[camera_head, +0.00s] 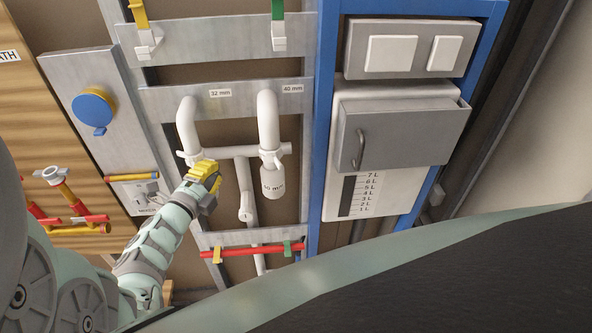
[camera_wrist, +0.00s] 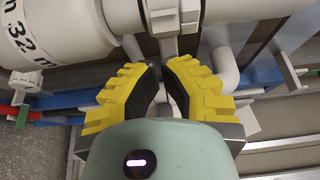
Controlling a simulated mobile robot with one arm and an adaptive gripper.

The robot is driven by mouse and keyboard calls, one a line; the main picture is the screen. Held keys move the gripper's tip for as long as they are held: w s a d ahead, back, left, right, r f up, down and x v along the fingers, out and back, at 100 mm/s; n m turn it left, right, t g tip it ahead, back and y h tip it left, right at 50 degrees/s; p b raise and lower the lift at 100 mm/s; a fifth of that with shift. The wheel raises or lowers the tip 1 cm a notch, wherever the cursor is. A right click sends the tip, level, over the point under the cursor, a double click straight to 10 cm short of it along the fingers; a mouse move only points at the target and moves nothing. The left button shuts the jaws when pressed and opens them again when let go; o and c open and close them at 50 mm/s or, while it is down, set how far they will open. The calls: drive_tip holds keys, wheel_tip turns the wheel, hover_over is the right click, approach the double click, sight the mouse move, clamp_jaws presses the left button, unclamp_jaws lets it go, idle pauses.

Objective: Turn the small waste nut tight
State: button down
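The white 32 mm waste pipe (camera_head: 187,122) hangs at the left on the grey frame, with a small white nut (camera_head: 192,157) at its lower end. The nut also shows at the top of the wrist view (camera_wrist: 172,14), with a narrow tab pointing down toward my fingertips. My gripper (camera_head: 207,168), with yellow fingers, is at the nut's lower right in the head view. In the wrist view my fingertips (camera_wrist: 161,66) are close together just below the tab. I cannot tell whether they touch or hold it. My gripper partly hides the trap below the nut.
A 40 mm pipe (camera_head: 268,118) with a white trap (camera_head: 273,183) hangs close on the right. A cross pipe (camera_head: 232,151) runs between them. A red bar (camera_head: 252,251) lies below. A grey cistern box (camera_head: 402,132) stands further right.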

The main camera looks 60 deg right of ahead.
drive_tip(key=d+n+t+b, duration=0.1)
drive_tip(key=t+b, duration=0.1)
drive_tip(key=d+n+t+y+b, duration=0.1)
drive_tip(key=b, duration=0.1)
drive_tip(key=shift+w+d+n+t+y, duration=0.1)
drive_tip(key=shift+d+n+t+y, duration=0.2)
drive_tip(key=shift+d+n+t, duration=0.1)
drive_tip(key=shift+a, duration=0.1)
idle(0.4)
